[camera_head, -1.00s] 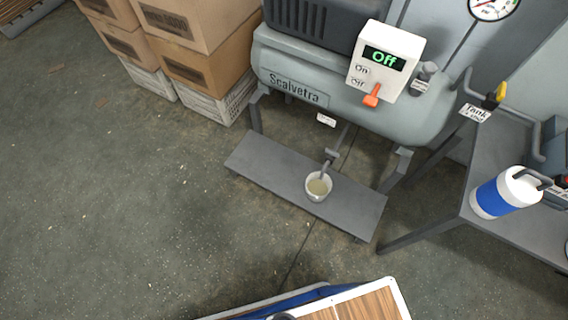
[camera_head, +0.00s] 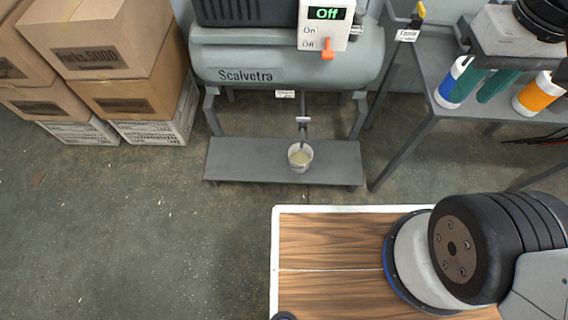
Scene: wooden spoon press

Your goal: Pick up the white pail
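The white pail (camera_head: 300,156) is a small round cup-like pail with pale yellowish liquid inside. In the head view it stands upright on a low grey metal shelf (camera_head: 235,160) below the compressor tank. A drain pipe with a valve (camera_head: 303,128) comes down from the tank just above the pail's back rim. My gripper is not in view; only a part of my arm shows at the lower right, apart from the pail.
A grey tank (camera_head: 215,62) with a control box (camera_head: 325,22) reading "Off" stands behind. Cardboard boxes (camera_head: 100,38) on crates (camera_head: 160,128) are at the left. A grey table (camera_head: 432,80) with bottles (camera_head: 538,92) is at the right. The floor left of centre is clear.

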